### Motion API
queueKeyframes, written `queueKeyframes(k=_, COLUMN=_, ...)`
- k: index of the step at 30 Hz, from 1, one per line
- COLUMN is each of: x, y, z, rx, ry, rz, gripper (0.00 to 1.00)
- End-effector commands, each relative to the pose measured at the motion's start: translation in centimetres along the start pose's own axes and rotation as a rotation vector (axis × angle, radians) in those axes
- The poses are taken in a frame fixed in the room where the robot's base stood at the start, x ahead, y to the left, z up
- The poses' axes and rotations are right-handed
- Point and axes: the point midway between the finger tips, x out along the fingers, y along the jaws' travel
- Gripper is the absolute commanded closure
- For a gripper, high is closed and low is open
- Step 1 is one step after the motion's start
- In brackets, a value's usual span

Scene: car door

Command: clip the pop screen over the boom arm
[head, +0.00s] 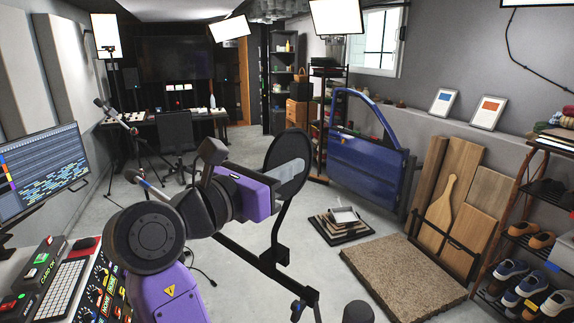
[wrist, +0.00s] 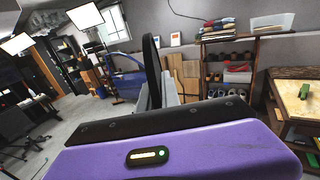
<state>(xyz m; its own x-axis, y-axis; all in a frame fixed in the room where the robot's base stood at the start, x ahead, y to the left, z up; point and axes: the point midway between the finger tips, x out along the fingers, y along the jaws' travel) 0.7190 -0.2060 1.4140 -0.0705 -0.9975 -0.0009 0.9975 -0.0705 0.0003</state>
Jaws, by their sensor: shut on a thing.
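The pop screen (head: 276,151) is a dark round disc on a curved black gooseneck, with a blocky black clip (head: 272,257) at its lower end. My gripper (head: 292,172) is shut on the disc, with a grey finger lying across its face. In the wrist view the pop screen (wrist: 151,62) shows edge-on as a thin dark band between the fingers of my gripper (wrist: 156,92). A black bar, which looks like the boom arm (head: 235,249), slopes down to the right. The clip overlaps it in the picture; I cannot tell whether it touches or encloses it.
A blue car door (head: 365,165) is behind. A mixing desk (head: 95,290) is at lower left. Open floor lies around the bar.

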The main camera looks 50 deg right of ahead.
Motion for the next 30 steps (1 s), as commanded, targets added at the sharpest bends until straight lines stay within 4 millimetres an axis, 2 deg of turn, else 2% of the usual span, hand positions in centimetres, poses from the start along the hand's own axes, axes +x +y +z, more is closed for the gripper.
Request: queueKeyframes(k=30, x=0.0, y=0.0, z=-2.3, rx=-0.001, ry=0.000, rz=0.000, gripper=1.00)
